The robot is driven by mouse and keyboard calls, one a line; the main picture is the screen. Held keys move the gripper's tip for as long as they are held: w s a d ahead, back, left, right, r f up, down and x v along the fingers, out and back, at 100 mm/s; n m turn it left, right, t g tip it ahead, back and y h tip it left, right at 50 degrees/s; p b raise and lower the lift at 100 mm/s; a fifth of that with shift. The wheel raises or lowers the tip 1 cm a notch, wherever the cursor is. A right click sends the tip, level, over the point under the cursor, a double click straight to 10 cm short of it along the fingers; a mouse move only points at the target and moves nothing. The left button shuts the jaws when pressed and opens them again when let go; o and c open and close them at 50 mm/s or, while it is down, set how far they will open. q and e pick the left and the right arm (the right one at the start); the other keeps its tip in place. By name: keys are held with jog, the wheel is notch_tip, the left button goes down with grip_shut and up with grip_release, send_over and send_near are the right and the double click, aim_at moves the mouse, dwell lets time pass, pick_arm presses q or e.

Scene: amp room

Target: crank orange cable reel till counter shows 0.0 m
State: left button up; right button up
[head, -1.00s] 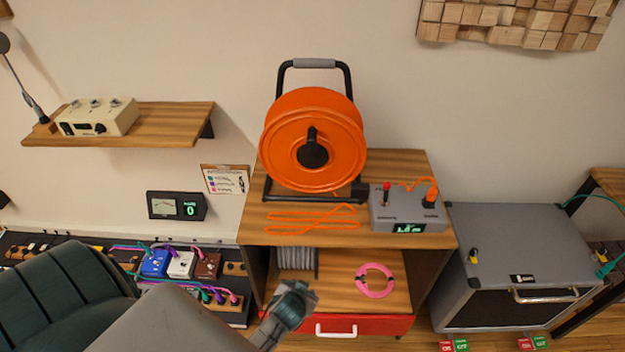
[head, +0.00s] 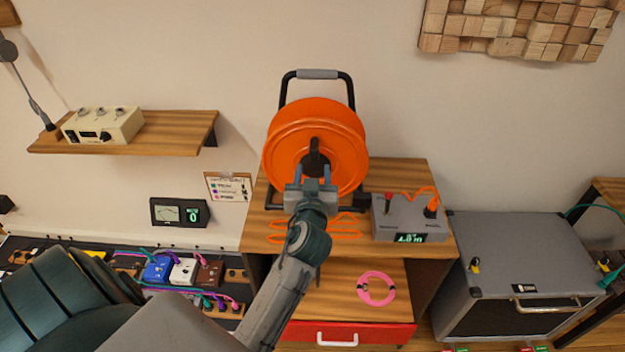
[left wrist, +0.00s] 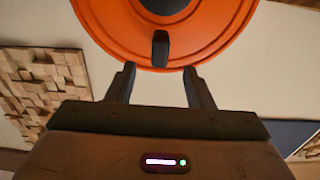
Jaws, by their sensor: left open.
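The orange cable reel (head: 285,140) stands upright in its black frame on the wooden cabinet. Its black crank handle (head: 315,146) points up from the hub; in the left wrist view the handle (left wrist: 160,48) lies between and just beyond the fingertips. My left gripper (head: 312,172) is open, right in front of the reel, one finger on each side of the handle, not closed on it. It also shows in the left wrist view (left wrist: 160,78). The grey counter box (head: 390,222) has a lit green display (head: 410,239), too small to read surely. My right gripper is out of view.
Orange cable (head: 345,235) lies on the cabinet top before the reel, partly behind my arm. A pink cable coil (head: 376,289) lies on the shelf below. A grey amplifier (head: 515,260) stands to the right, and pedals (head: 182,271) to the left.

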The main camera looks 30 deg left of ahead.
aim_at(314, 157)
pick_arm(q)
jog(key=x, duration=0.7)
jog(key=shift+w+f, duration=0.1)
jog(key=shift+b+x, duration=0.4)
jog(key=shift+x, duration=0.5)
grip_shut()
